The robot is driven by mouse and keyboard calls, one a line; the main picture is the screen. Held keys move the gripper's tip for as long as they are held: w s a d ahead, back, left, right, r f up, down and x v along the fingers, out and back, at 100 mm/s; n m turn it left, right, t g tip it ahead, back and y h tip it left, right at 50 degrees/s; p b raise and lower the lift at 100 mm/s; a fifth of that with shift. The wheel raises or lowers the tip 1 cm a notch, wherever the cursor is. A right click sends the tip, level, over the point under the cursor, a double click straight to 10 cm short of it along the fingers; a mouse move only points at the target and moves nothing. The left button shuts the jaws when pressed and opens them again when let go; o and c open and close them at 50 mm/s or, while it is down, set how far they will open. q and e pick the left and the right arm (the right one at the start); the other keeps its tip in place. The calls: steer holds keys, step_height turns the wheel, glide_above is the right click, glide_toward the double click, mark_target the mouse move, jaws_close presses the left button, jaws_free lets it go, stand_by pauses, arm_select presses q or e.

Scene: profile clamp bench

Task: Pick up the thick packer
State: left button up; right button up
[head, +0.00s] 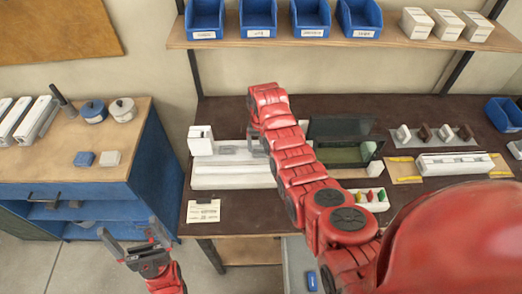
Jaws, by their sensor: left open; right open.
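I cannot tell for sure which piece is the thick packer. Small upright white and brown pieces (425,132) stand in a row on a grey strip at the right of the bench. A small white tray (376,207) with red, green and yellow pieces sits nearer the front, partly hidden by my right arm. My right gripper (258,147) is over the long white fixture (225,177) on the bench, its fingers partly hidden by the arm; it is open and no held piece shows. My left gripper (135,240) is open and empty, low in front of the blue cabinet, away from the bench.
A dark green box (340,130) stands behind my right arm. A white profile (450,163) lies at right. Blue bins (258,15) line the shelf.

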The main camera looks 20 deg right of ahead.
steer(key=shift+f, duration=0.5)
steer(key=c, duration=1.1)
steer(key=shift+r, duration=0.15)
